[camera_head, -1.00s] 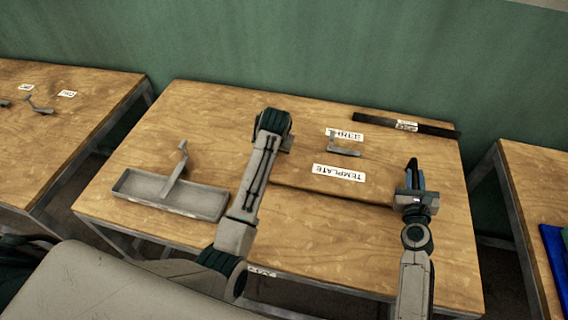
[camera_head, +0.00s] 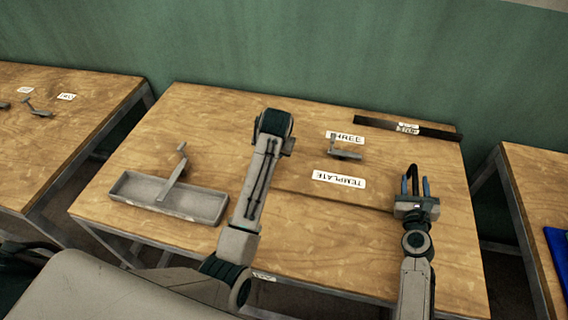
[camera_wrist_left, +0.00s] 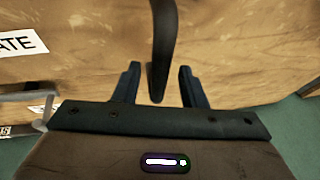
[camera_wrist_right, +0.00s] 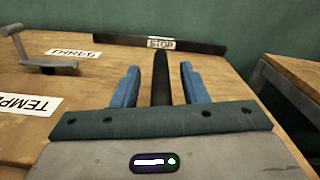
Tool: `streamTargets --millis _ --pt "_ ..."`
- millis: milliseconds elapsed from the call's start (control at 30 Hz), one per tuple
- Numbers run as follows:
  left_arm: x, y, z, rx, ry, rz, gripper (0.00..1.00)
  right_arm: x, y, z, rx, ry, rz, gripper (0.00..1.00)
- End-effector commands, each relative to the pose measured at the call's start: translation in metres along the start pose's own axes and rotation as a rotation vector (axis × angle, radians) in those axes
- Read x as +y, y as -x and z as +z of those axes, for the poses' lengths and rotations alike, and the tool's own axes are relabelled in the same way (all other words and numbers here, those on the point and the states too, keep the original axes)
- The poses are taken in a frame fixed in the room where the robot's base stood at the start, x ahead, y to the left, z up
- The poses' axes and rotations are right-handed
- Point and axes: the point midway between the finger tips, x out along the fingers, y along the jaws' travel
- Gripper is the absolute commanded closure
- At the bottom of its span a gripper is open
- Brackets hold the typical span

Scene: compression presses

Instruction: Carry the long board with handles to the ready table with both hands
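The long board (camera_head: 300,182) lies flat on the middle table, much the same wood colour as the tabletop, with a TEMPLATE label near its front edge. My right gripper (camera_head: 414,187) is open at the right end; a dark upright handle stands between its blue fingers in the right wrist view (camera_wrist_right: 161,82). My left gripper (camera_wrist_left: 157,85) is open, with a dark handle (camera_wrist_left: 164,40) between its fingers in the left wrist view. In the head view my left arm hides its fingertips and that handle. Contact with either handle cannot be told.
A grey tray (camera_head: 130,186) with an upright bracket stands at the left of the table. A black strip (camera_head: 380,122) marked STOP lies along the back. A small grey bracket (camera_head: 345,155) stands near the THREE label. Other tables flank this one on both sides, across gaps.

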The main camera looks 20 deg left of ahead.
Motion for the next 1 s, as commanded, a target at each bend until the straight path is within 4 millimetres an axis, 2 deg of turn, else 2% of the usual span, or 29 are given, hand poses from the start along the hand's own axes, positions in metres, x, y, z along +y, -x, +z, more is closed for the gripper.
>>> streamTargets --millis 33,200,400,567,667,1000 --pt "0.001 0.013 -0.001 0.004 0.001 0.002 0.62 0.0 0.0 0.0 0.0 0.0 0.0 0.6" --pt "0.0 0.049 -0.001 0.004 0.002 0.001 0.62 0.0 0.0 0.0 0.0 0.0 0.0 0.6" --pt "0.0 0.079 -0.001 0.003 0.001 -0.001 0.62 0.0 0.0 0.0 0.0 0.0 0.0 0.6" --pt "0.0 0.087 0.0 0.001 0.0 0.0 0.62 0.0 0.003 0.0 0.0 0.0 0.0 0.6" --pt "0.0 0.088 0.0 0.001 0.0 0.0 0.62 0.0 0.012 -0.001 0.001 -0.001 0.0 0.6" --pt "0.0 0.088 0.0 0.0 0.0 -0.001 0.62 0.0 0.08 -0.001 0.003 -0.002 0.0 0.6"
